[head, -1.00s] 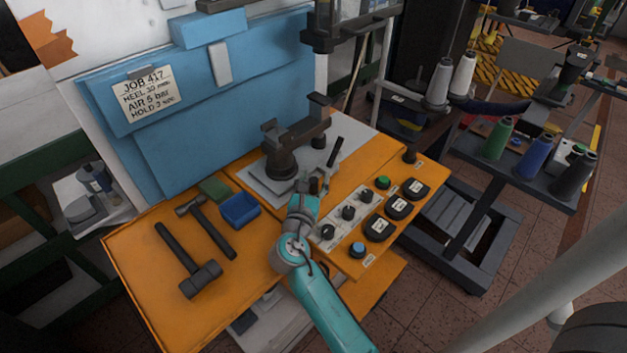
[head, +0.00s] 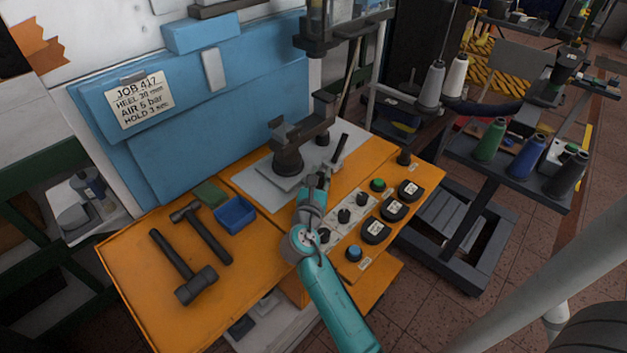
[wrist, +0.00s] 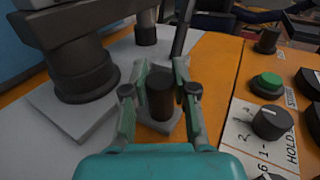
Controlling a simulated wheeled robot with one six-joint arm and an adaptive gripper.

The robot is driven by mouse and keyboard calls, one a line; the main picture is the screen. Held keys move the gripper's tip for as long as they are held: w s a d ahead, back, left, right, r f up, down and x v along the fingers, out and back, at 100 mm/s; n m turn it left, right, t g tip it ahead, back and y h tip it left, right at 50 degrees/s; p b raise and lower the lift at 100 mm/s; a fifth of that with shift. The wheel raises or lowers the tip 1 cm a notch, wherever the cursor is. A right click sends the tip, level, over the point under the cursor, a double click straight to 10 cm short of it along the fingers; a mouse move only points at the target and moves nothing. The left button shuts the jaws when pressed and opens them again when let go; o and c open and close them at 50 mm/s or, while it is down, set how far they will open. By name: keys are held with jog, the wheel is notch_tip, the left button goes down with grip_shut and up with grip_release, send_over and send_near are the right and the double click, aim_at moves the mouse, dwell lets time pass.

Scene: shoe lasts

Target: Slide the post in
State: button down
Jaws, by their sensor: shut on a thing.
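The post is a short dark cylinder (wrist: 160,97), standing upright on a small light-grey base (wrist: 158,124) in the wrist view. My gripper (wrist: 160,92) is shut on it, with one finger on each side. In the head view my gripper (head: 318,181) is at the front right of the grey plate (head: 258,186), and the post is hard to make out there. The machine's dark round pillar (wrist: 82,68) stands on the plate to the left of the post; it also shows in the head view (head: 287,157).
A dark slanted lever (wrist: 182,32) and a short dark stub (wrist: 146,28) stand just beyond the post. The control panel with knobs (wrist: 271,122) and a green button (wrist: 266,84) is close on the right. Mallets (head: 184,268) and a blue tray (head: 235,214) lie left.

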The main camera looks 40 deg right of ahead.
jog(key=c, duration=0.9)
grip_release()
jog(key=v, duration=1.2)
